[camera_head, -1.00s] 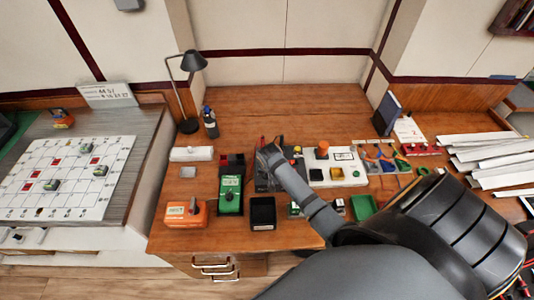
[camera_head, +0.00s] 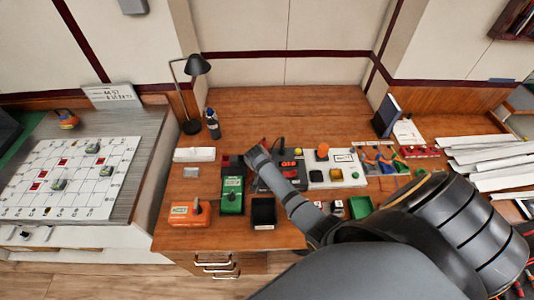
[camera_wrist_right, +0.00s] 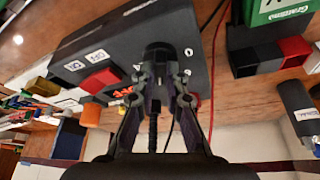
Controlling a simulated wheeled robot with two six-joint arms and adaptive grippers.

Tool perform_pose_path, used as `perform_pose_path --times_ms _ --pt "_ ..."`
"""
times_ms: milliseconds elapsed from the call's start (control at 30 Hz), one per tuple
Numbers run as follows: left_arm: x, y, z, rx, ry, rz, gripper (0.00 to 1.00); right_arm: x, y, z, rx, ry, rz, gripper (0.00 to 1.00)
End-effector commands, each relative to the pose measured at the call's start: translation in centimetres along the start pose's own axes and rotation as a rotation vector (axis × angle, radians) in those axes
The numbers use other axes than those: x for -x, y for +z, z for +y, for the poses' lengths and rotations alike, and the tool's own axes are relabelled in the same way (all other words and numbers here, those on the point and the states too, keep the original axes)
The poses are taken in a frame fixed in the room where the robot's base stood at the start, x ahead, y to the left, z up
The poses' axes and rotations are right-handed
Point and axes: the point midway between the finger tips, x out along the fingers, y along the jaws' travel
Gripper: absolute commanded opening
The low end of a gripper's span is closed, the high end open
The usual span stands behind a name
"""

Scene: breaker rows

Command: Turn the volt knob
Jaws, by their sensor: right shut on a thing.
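A dark grey box (camera_head: 294,180) with a lit red display sits in the middle of the wooden desk. In the right wrist view the box (camera_wrist_right: 118,48) fills the upper middle, with a red button and white labels on its face. My right gripper (camera_head: 252,156) is at the left edge of the box. In the wrist view its two fingers (camera_wrist_right: 160,78) are closed around a dark round knob (camera_wrist_right: 158,50) on the box. I cannot read a label that names this knob. My left gripper is not in view.
A green device (camera_head: 231,194) stands just left of the box, with a black tray (camera_head: 263,212) in front. An orange device (camera_head: 189,214) is at front left. A white panel (camera_head: 350,171) with buttons is to the right.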

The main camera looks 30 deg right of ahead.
Motion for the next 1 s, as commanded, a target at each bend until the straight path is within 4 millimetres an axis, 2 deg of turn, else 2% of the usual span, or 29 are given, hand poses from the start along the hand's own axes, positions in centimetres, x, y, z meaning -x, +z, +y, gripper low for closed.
perform_pose_path --times_ms 333,367,500,833,1000 --pt "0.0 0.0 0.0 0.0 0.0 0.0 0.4 0.0 -0.1 0.0 -0.001 0.0 0.002 0.0" --pt "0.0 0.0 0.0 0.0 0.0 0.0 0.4 0.0 -0.1 0.0 -0.001 0.0 0.002 0.16" --pt "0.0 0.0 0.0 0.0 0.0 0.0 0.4 0.0 -0.1 0.0 -0.001 0.0 0.001 0.35" --pt "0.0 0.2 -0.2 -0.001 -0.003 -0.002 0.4 0.3 0.0 0.0 -0.001 0.0 0.0 0.35" --pt "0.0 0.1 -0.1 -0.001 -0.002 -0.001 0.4 3.0 0.0 -0.1 -0.002 -0.003 0.001 0.35"
